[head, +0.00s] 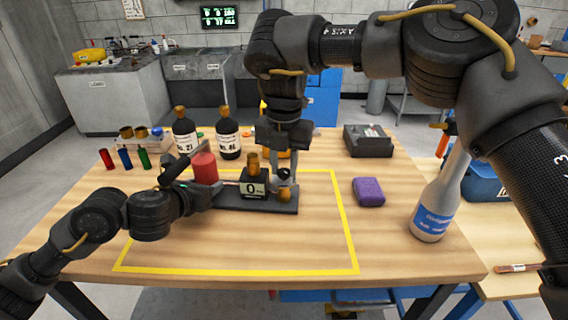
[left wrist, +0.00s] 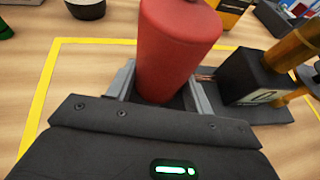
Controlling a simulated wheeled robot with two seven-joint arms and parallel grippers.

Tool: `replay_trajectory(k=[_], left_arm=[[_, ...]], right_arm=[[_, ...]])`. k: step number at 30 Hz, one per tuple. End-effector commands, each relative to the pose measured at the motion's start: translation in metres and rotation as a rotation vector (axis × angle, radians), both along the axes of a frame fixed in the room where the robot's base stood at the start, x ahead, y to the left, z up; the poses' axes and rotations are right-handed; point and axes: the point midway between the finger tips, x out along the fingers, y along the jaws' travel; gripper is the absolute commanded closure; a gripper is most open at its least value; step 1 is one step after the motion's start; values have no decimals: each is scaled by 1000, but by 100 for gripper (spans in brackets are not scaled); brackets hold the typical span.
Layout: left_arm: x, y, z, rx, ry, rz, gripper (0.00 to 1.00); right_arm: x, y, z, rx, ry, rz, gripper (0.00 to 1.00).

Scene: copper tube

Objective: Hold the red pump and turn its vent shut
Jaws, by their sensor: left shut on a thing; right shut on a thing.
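The red pump (head: 204,167) stands upright at the left end of a dark base plate (head: 228,201) on the table. My left gripper (head: 208,186) is shut around its lower body. In the left wrist view the red cylinder (left wrist: 177,45) sits between the two grey fingers (left wrist: 160,88). A gauge block (head: 254,188) reading 0, with a brass fitting on top, sits mid-plate. My right gripper (head: 284,172) points down at the plate's right end, shut on a small dark knob (head: 284,174), which looks like the vent. The fingers partly hide it, so its turn angle cannot be told.
Two dark labelled bottles (head: 228,140) stand behind the pump. Small red, blue and green tubes (head: 125,159) are at the left. A purple block (head: 368,191) and a white-and-blue bottle (head: 436,205) stand to the right. The table inside the yellow outline is clear in front.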

Motion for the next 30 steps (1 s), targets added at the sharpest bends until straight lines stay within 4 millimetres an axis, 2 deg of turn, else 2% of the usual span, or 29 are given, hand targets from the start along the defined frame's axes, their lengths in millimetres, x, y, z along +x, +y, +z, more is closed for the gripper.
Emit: replay_trajectory(k=[12,27,28,30], left_arm=[[1,1,2,-1,-4,2,100],[1,0,2,-2,-4,1,100],[1,0,2,-2,-4,1,100],[1,0,2,-3,-3,2,100]], right_arm=[[0,0,1,3,-1,-183,95],[0,0,1,1,0,-204,95],[0,0,1,1,0,-204,70],[0,0,1,1,0,-204,61]])
